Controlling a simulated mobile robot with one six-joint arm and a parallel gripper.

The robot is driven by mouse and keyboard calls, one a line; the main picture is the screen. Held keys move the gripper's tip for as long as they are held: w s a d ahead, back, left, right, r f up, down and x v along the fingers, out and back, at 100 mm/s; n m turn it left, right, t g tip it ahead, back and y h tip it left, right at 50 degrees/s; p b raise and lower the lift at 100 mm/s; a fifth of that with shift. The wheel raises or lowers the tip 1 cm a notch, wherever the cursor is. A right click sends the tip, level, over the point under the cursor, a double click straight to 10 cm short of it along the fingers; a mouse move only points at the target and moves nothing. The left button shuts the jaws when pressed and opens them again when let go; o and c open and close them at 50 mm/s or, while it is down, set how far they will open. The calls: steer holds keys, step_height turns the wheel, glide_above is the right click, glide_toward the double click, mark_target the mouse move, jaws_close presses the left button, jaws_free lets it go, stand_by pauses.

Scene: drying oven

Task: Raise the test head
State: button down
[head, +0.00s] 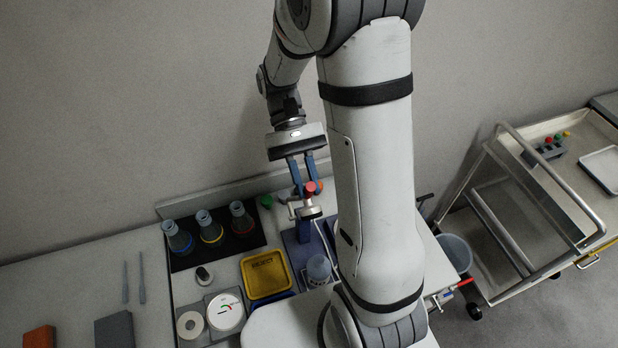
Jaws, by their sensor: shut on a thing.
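The test head (308,210) is a small pale metallic body with a red knob (310,187) on top, in the head view above the middle of the bench. My gripper (303,188) comes down from above, its blue fingers shut at the test head beside the red knob. The exact contact is too small to make out. My own arm link hides the right side of the stand.
Several dark flasks with colored bands (211,233) stand on a black mat at left. A yellow REJECT tray (265,275) lies left of the stand. A green knob (267,201) is near the wall. A cart (560,190) and grey bucket (455,252) are at right.

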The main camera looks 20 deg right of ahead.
steer(key=c, duration=1.3)
jaws_free()
steer(key=shift+c, duration=0.2)
step_height(320, 180, up, 10)
steer(key=shift+s, duration=0.1)
